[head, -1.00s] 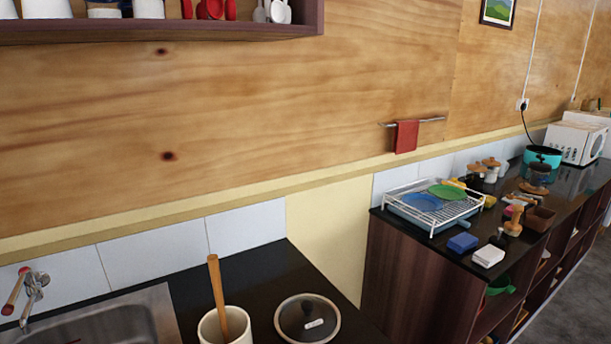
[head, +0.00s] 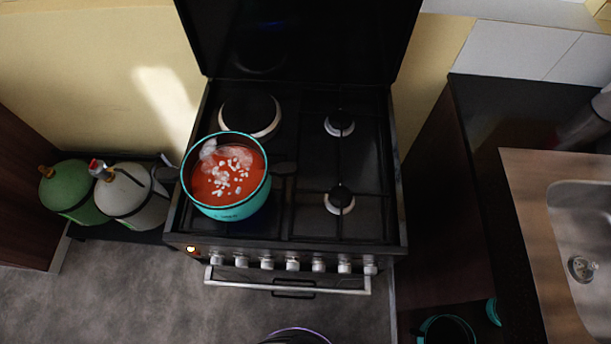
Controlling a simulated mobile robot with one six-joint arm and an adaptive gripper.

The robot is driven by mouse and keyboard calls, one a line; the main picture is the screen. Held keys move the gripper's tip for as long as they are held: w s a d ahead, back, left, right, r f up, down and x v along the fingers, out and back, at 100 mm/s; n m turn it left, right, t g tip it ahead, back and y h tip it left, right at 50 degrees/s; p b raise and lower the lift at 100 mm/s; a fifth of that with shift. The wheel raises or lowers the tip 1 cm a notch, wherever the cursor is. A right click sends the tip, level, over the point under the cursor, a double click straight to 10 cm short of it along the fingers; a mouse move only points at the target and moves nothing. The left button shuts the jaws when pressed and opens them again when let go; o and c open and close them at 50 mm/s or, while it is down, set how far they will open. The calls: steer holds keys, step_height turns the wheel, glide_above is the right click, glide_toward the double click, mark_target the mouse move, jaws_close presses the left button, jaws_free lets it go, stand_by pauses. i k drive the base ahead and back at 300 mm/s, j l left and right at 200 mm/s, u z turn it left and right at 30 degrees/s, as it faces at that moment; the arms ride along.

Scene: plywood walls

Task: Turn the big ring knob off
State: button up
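The stove (head: 345,235) is black, with its dark lid raised at the back. A row of several pale knobs (head: 292,264) runs along its front above the oven handle. I cannot tell which knob belongs to the big ring, nor how each is turned. A small orange light (head: 191,249) glows left of the knobs. A teal pot (head: 240,209) of red food with white pieces stands at the front left, hiding the burner under it. A round hotplate (head: 251,116) is behind it. Two small burners, back (head: 339,124) and front (head: 340,199), are on the right. My gripper is not in view.
A green gas cylinder (head: 70,190) and a grey one (head: 124,193) stand left of the stove. A counter with a steel sink (head: 588,220) is on the right, with a teal pot (head: 447,330) low beneath it. Grey floor (head: 130,300) is open at the front left.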

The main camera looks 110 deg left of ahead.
mark_target(216, 258)
steer(key=u, duration=0.9)
steer(key=k+u, duration=0.1)
steer(key=u, duration=0.85)
steer(key=k+u, duration=0.1)
steer(key=u, duration=1.7)
steer(key=k+j, duration=0.05)
